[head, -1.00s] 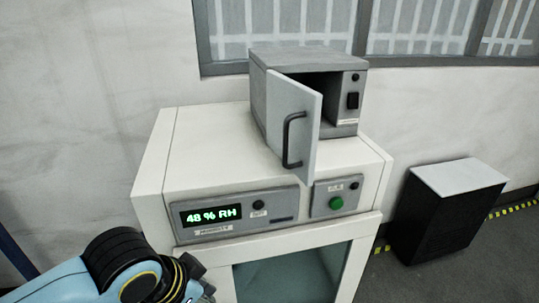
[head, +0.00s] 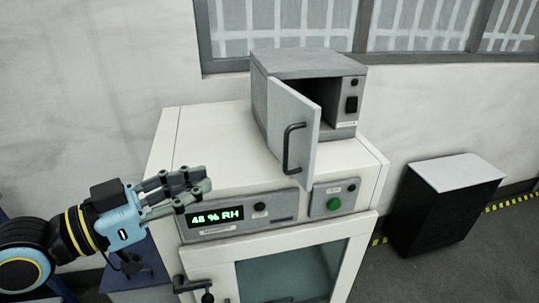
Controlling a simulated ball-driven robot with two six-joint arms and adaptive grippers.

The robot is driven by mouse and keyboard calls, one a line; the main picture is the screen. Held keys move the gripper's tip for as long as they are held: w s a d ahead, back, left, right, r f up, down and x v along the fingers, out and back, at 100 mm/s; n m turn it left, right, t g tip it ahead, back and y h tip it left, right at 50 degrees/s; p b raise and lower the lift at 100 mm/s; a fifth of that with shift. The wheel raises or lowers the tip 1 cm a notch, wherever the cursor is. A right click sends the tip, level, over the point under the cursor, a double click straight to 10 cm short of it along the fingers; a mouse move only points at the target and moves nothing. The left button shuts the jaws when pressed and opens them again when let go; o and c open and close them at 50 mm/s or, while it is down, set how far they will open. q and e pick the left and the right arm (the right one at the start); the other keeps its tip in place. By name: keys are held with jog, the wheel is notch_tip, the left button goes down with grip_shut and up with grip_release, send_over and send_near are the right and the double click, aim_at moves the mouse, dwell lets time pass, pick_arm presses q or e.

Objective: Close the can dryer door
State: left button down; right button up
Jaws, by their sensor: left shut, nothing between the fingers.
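The can dryer (head: 312,62) is a small grey box on top of a white cabinet. Its door (head: 290,118) is hinged at the left and stands open toward me, with a dark bar handle (head: 291,148) on its front face. The dark inside shows to the right of the door. My left gripper (head: 205,188) is shut and empty, in front of the cabinet's upper left part, left of and lower than the door and apart from it. My right gripper is not in view.
The white cabinet (head: 215,140) has a front panel with a lit humidity display (head: 215,216) and a green button (head: 334,204). Below is a glass-fronted door (head: 290,275) with a dark handle (head: 190,287) at its left. A black box (head: 430,215) stands at the right.

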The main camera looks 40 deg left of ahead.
pick_arm(q)
jog(key=b+x, duration=0.9)
jog(key=x, duration=0.4)
jog(key=shift+w, duration=0.3)
